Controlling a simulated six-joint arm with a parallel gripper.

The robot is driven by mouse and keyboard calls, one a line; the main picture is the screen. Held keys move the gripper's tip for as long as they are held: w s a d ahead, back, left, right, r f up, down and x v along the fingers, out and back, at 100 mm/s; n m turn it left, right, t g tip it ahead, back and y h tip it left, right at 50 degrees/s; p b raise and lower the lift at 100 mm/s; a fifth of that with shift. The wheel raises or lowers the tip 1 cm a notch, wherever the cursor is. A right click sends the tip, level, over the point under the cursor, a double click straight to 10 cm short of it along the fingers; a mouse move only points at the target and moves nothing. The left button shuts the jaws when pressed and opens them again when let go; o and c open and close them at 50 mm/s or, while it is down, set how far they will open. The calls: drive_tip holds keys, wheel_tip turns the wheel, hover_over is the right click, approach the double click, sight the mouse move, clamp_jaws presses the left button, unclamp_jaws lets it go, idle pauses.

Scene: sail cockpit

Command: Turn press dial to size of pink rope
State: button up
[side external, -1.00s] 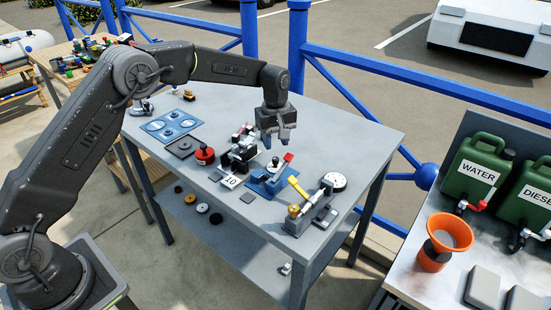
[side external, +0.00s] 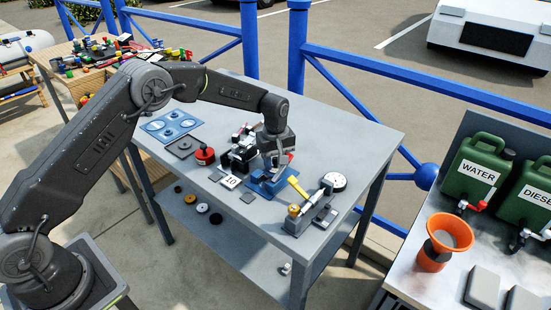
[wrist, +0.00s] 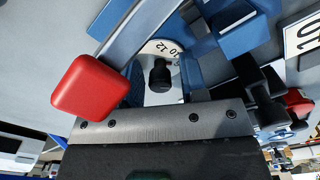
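The press with a blue base (side external: 262,187) stands on the grey table, and its red-ended lever (wrist: 90,88) shows at the left of the wrist view. I cannot make out a pink rope clearly.
A white card reading 10 (side external: 231,181) lies left of the press. A tool with a yellow handle (side external: 298,188) and a round white gauge (side external: 334,181) stand to the right. A red knob-like piece (side external: 205,156) is further left. The table's back right is clear.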

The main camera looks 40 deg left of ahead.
drive_tip(key=c, duration=0.7)
drive_tip(key=n, duration=0.4)
drive_tip(key=shift+n, duration=0.3)
drive_tip(key=n, duration=0.4)
drive_tip(key=o, duration=0.5)
drive_tip(key=shift+o, duration=0.2)
drive_tip(key=shift+r, duration=0.1)
